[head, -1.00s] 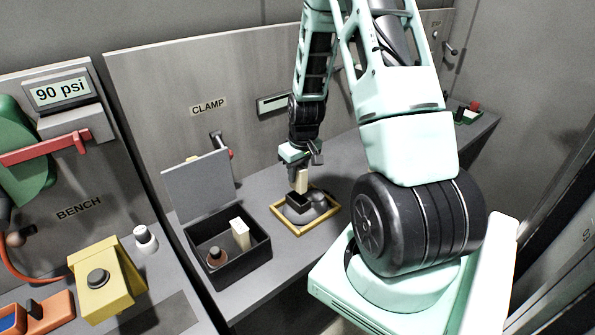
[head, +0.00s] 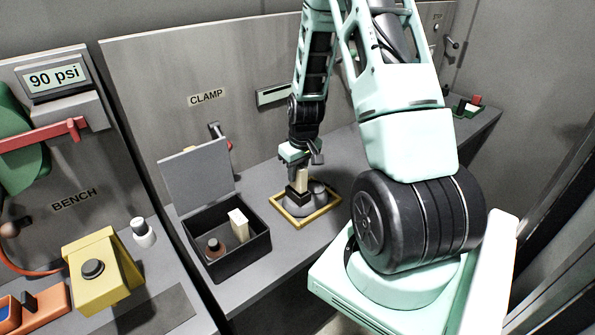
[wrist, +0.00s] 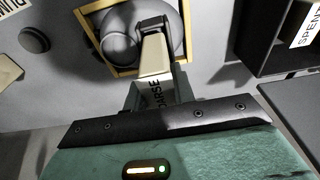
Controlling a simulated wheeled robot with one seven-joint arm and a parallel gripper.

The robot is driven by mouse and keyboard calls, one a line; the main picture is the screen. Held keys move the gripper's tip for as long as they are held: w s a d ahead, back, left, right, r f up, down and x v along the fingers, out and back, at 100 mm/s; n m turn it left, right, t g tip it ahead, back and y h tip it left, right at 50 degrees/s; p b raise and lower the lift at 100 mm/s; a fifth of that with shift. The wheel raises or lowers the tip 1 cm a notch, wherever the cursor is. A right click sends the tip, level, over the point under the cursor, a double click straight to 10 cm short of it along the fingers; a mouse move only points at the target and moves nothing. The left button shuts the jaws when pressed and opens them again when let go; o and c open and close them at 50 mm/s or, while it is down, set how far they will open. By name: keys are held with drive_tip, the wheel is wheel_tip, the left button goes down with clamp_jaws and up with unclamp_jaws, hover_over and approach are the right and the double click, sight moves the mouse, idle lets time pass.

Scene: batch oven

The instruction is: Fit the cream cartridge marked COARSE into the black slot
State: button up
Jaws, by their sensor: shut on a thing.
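The cream cartridge (head: 301,181) is upright in my gripper (head: 300,164), which is shut on it. In the wrist view the cartridge (wrist: 156,58) shows part of its lettering, "ARSE"; the rest is hidden by the jaws. The black slot (head: 292,195) sits on a grey rounded mount inside a yellow frame on the bench. The cartridge's lower end meets the mouth of the slot (wrist: 151,22); how deep it sits I cannot tell. My gripper (wrist: 155,95) is above the slot.
A dark open box (head: 238,259) with a raised grey lid (head: 196,172) stands left of the yellow frame (head: 325,213). A clamp lever (head: 216,131) is behind.

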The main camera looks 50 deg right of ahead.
sight(298, 181)
drive_tip(key=shift+f+b, duration=1.35)
drive_tip(key=shift+f, duration=0.45)
idle(1.6)
drive_tip(key=o, duration=1.1)
drive_tip(key=r+b, duration=0.1)
drive_tip(key=r, duration=0.4)
drive_tip(key=s+r, duration=0.1)
drive_tip(key=r, duration=0.5)
drive_tip(key=s+r+b, duration=0.1)
drive_tip(key=r, duration=0.5)
drive_tip(key=shift+s+a+r+b, duration=0.15)
drive_tip(key=shift+s+a+b, duration=0.1)
drive_tip(key=shift+a+b, duration=0.1)
